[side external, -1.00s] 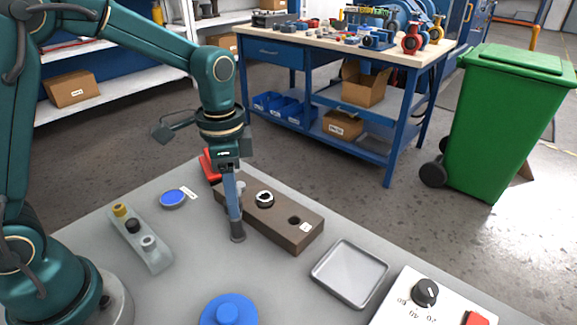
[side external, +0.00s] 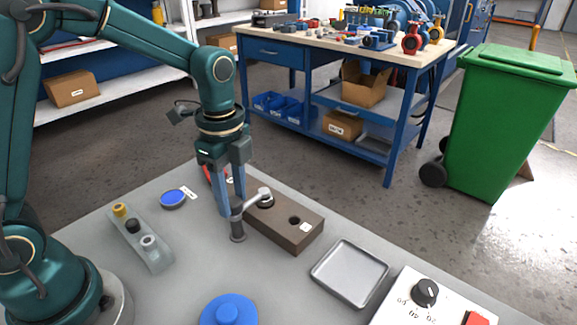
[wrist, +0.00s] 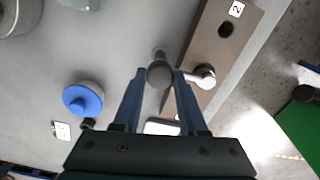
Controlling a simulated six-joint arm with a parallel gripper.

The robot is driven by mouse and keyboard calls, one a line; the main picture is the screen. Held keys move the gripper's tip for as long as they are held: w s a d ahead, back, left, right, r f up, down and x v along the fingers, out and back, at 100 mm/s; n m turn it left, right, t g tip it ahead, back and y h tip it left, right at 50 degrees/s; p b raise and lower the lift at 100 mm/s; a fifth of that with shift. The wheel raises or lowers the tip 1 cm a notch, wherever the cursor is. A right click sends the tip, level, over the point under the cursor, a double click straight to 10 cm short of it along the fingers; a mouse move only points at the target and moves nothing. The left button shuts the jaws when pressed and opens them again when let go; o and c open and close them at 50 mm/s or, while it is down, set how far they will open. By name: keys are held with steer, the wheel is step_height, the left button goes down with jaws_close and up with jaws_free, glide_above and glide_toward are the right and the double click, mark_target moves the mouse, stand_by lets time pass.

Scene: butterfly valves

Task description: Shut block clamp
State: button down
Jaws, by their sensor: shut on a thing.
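The block clamp (side external: 238,229) is a dark grey post on the table, close to the near long side of the brown block (side external: 305,240). Its light grey arm (side external: 254,199) reaches from the post out over the block, with its rounded end above the seat nearest the middle. In the wrist view the rounded end (wrist: 205,75) shows over the block. My gripper (side external: 232,206) points down and is shut on the clamp at the top of its post; the wrist view shows the fingers on both sides of it. Whether the arm's end presses on anything cannot be told.
A blue knobbed disc (side external: 229,312) stands in front, a blue-topped round piece (side external: 173,198) at left beside a grey holder (side external: 147,242). An empty metal tray (side external: 347,274) and a control panel (side external: 420,303) lie right. Bare table lies between the holder and clamp.

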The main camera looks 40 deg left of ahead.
stand_by(0.3)
steer(key=shift+c, duration=2.2)
jaws_free()
steer(key=shift+r, duration=2.6)
